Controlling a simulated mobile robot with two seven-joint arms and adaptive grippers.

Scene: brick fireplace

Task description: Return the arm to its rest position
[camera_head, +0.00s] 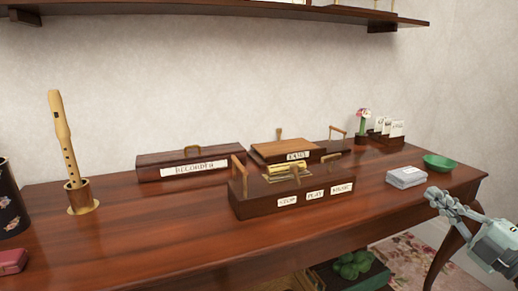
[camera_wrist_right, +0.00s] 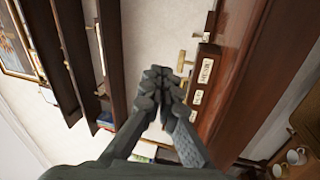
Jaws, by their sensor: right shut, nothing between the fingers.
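My right gripper (camera_head: 440,198) is at the right of the head view, near the right front edge of the wooden table (camera_head: 130,235). Its fingers are shut with nothing between them. It also shows in the right wrist view (camera_wrist_right: 158,75), fingertips together. It is in front of the white card stack (camera_head: 406,177) and below the green bowl (camera_head: 439,162) in the picture, apparently apart from both. My left gripper is not in view.
On the table stand a recorder (camera_head: 66,140) in a wooden holder, a long box labelled "RECORDER" (camera_head: 190,165), a box with several labels and levers (camera_head: 292,200), a card holder (camera_head: 385,138) and a red case (camera_head: 12,262). A shelf (camera_head: 230,10) hangs above. The table's front middle is clear.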

